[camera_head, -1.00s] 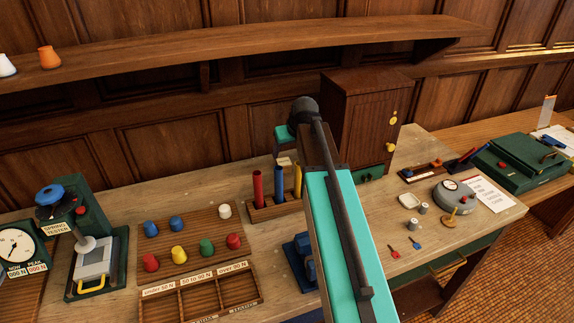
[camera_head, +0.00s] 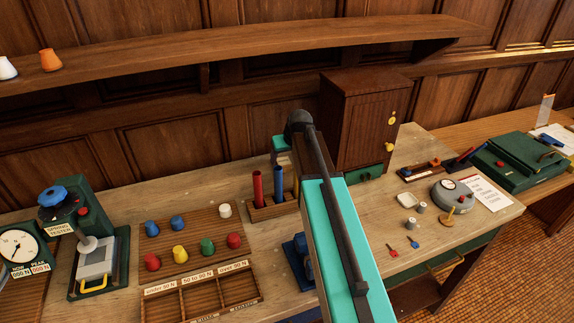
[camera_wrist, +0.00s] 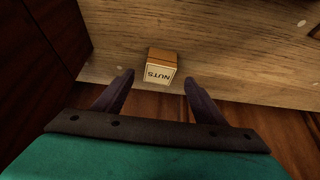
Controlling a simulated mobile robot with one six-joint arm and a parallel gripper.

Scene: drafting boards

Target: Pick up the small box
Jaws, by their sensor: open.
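The small box (camera_wrist: 161,67) is tan with a pale face marked "NUTS" and sits on a wooden surface in the wrist view. My gripper (camera_wrist: 159,78) is open, with one dark finger on each side of the box's near end. The fingertips are apart from its sides, and I cannot tell their height relative to it. In the head view my arm hides the fingers. A pale patch (camera_head: 284,158) under the teal end of my arm may be the box.
A dark wooden cabinet (camera_head: 360,118) stands right of my arm's end. A rack with red and blue cylinders (camera_head: 265,210) stands in front. A peg board (camera_head: 190,250) and sorting tray (camera_head: 201,297) lie to the left. A shelf (camera_head: 230,53) runs above.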

